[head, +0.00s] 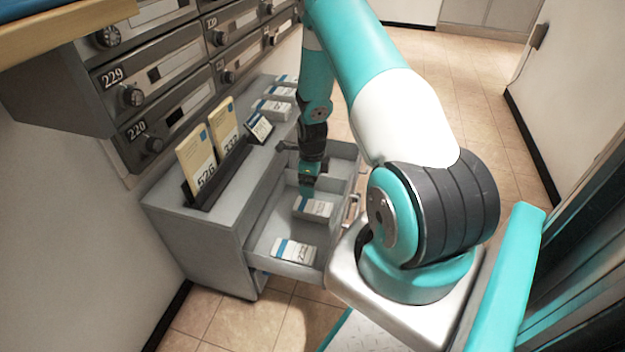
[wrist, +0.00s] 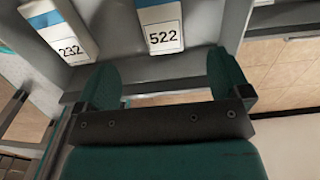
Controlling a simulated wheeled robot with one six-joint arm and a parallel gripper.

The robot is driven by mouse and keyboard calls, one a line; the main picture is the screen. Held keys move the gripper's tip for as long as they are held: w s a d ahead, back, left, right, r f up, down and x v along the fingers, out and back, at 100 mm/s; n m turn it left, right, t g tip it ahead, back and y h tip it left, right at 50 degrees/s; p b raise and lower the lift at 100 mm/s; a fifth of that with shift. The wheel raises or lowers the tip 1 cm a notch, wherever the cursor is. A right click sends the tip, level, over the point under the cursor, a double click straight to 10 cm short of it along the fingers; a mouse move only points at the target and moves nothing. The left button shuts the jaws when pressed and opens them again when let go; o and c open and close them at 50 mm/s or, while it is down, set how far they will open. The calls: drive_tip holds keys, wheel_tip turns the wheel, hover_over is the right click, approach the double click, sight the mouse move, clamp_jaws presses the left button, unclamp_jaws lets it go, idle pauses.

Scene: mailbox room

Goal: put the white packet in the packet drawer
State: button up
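A white packet with a blue band, numbered 522, shows in the wrist view (wrist: 164,22), just beyond and between my fingertips. My gripper (head: 307,188) is low over the open grey drawer (head: 262,241) in the head view. In the wrist view its two teal fingers (wrist: 163,78) stand apart with nothing between them. Two white packets lie in the drawer: one (head: 314,208) close to my gripper and another (head: 293,251) toward the near end. A packet numbered 232 (wrist: 70,45) shows at the left of the wrist view.
Several white packets (head: 271,109) lie on the grey cabinet top (head: 232,184). A black holder with yellow envelopes (head: 197,160) and a small dark-framed card (head: 259,128) stand there too. Numbered mailboxes (head: 150,90) line the wall above. Tiled floor (head: 460,75) is open behind my arm.

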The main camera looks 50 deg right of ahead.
wheel_tip(320, 180, up, 17)
drive_tip(key=p, duration=0.5)
drive_tip(key=shift+r+p, duration=0.2)
drive_tip(key=shift+p, duration=0.1)
